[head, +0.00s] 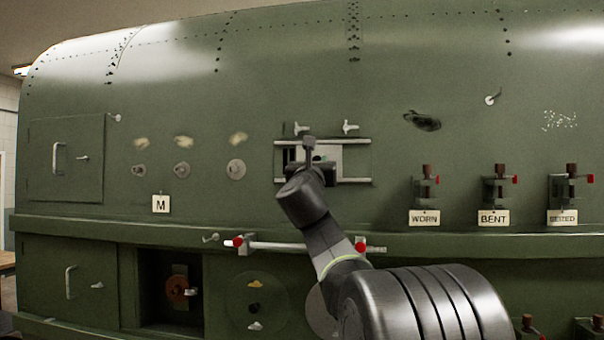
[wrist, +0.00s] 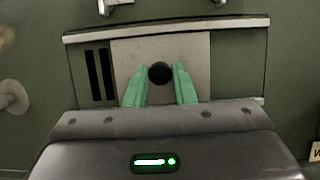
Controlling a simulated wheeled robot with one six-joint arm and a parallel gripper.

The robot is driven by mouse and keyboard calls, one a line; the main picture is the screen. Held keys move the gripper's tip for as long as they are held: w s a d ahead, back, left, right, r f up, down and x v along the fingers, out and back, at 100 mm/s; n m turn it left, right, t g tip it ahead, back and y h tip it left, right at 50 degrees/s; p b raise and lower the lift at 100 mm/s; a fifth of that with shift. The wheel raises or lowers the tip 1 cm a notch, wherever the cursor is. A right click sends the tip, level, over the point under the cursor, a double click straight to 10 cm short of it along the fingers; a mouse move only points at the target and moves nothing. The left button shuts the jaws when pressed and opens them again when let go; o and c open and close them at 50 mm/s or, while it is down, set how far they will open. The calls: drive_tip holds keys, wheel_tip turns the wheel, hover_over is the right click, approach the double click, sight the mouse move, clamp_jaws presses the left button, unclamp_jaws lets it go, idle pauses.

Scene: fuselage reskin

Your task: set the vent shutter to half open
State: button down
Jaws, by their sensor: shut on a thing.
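The vent shutter is a pale plate (wrist: 195,52) between two horizontal rails on the green fuselage wall. In the head view, the plate (head: 355,162) shows to the right of my arm. Dark vent slots (wrist: 99,74) are uncovered to the left of the plate in the wrist view. A round black knob (wrist: 159,73) stands on the plate. My gripper (wrist: 160,84) has its green fingers on either side of the knob, shut on it. In the head view, my gripper (head: 318,162) hides much of the shutter's left part.
Two small latches (head: 349,127) sit above the upper rail. A horizontal bar with red ends (head: 290,246) runs below, under my wrist.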

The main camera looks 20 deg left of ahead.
drive_tip(key=shift+w+d, duration=0.1)
drive_tip(key=shift+d, duration=0.15)
drive_tip(key=c, duration=1.2)
unclamp_jaws()
drive_tip(key=shift+c, duration=0.2)
drive_tip(key=b+v, duration=0.5)
drive_tip(key=v, duration=0.9)
drive_tip(key=shift+w, duration=0.1)
